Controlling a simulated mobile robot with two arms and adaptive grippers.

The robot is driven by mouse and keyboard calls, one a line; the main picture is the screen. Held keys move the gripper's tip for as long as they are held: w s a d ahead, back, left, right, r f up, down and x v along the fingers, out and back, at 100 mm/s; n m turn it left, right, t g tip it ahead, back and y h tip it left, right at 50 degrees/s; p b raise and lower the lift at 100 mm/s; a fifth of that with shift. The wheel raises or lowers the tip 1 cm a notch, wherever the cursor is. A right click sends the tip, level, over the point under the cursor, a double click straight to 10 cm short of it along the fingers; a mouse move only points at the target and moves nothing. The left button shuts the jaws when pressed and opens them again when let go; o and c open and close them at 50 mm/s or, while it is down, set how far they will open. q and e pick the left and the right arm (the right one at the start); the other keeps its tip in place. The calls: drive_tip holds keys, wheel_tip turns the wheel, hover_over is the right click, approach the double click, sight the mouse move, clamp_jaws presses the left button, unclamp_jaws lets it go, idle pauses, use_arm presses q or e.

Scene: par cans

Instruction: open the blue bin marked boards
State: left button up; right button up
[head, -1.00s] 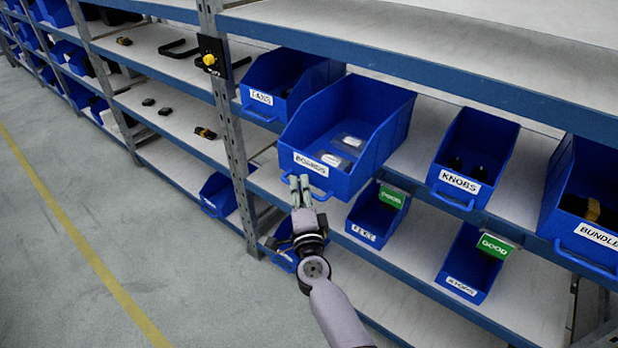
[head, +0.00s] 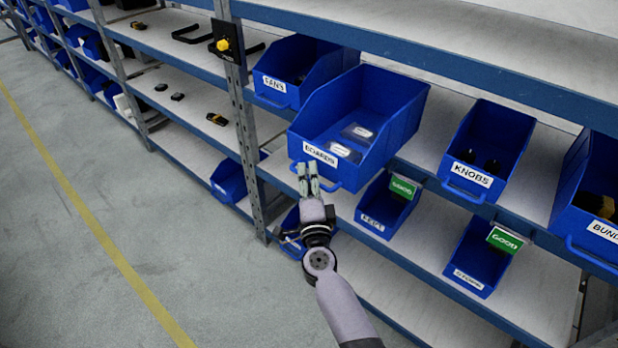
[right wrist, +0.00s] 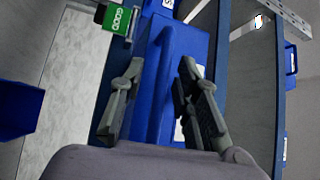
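The blue bin marked BOARDS (head: 385,135) sits on the upper bin shelf and juts out past the shelf's front edge. Its top is uncovered, and a few small clear-and-white packets (head: 345,142) lie inside. Its front handle (head: 338,187) is below the label. In the right wrist view, the blue handle (right wrist: 163,100) is between the two fingers; the exact contact is hard to see. My left gripper is not in view.
The FANS bin (head: 282,92) is close on the left, and the KNOBS bin (head: 508,135) is to the right. Lower bins with green GOOD tags (head: 506,239) stand below. A metal post (head: 243,130) rises left of the bin. The floor (head: 90,265) at left is clear.

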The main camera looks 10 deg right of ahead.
drive_tip(key=shift+s, duration=0.1)
drive_tip(key=s+a+f, duration=0.1)
drive_tip(key=s, duration=1)
drive_tip(key=shift+s+a+f, duration=0.2)
drive_tip(key=shift+s+f, duration=0.05)
drive_tip(key=shift+s, duration=0.1)
drive_tip(key=shift+f, duration=0.1)
drive_tip(key=s+a+f+n+g+y, duration=0.1)
drive_tip(key=s+f+n+g+y, duration=0.35)
drive_tip(key=f, duration=1.25)
drive_tip(key=s+a+f+n+g+y, duration=0.1)
drive_tip(key=s+f+n+g, duration=0.2)
drive_tip(key=s+f+n, duration=0.85)
drive_tip(key=s+d+f+g, duration=0.3)
drive_tip(key=s+f, duration=0.1)
drive_tip(key=f, duration=0.5)
drive_tip(key=s+d+f+g, duration=0.2)
drive_tip(key=s+f, duration=0.2)
drive_tip(key=f, duration=0.5)
drive_tip(key=s+d+f+n+g+h, duration=0.1)
drive_tip(key=s+d+f+n+g, duration=0.1)
drive_tip(key=s, duration=0.7)
drive_tip(key=s+d+f+n+g+h, duration=0.2)
drive_tip(key=s+d+f, duration=0.3)
drive_tip(key=s, duration=0.5)
drive_tip(key=shift+s+d+f+g, duration=0.25)
drive_tip(key=shift+d+g, duration=0.6)
drive_tip(key=shift+d, duration=0.35)
